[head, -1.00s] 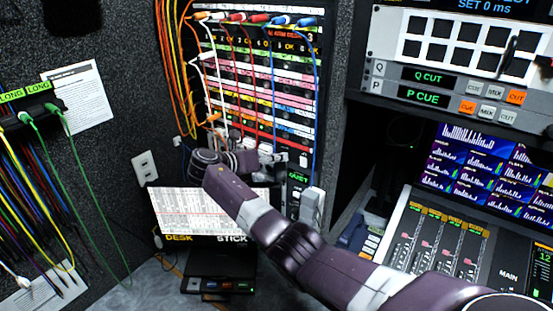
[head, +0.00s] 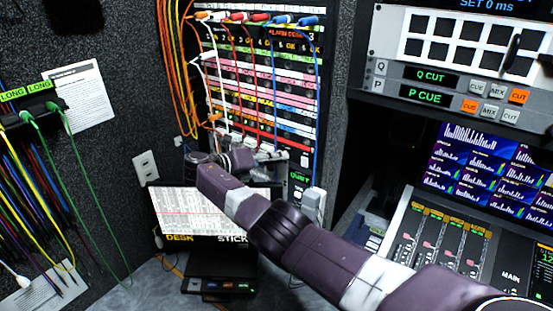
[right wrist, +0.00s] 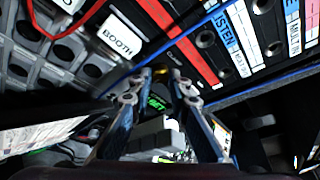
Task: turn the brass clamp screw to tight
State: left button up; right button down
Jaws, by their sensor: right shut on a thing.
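My right gripper (head: 276,157) reaches to the lower part of the patch rack. Its fingers are small and partly hidden behind my wrist in the head view. In the right wrist view the two fingertips (right wrist: 160,76) are close together, with a small brass-coloured piece between them. This looks like the brass clamp screw (right wrist: 160,71), and the gripper is shut on it. Most of the screw is hidden by the fingers, and its turn angle cannot be read. I cannot make the screw out in the head view. My left gripper is not in view.
The patch rack (head: 258,85) has several orange, white, red and blue cables hanging close to my right gripper. A mixing desk (head: 440,245) stands at the right. A blue cable (right wrist: 270,80) passes near the fingers.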

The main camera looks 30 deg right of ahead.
jog(key=shift+w+d+r, duration=0.15)
jog(key=shift+r, duration=0.25)
jog(key=c, duration=2)
grip_release()
jog(key=shift+o, duration=0.9)
jog(key=shift+d+f, duration=0.1)
jog(key=shift+f, duration=0.25)
jog(key=v, duration=1.2)
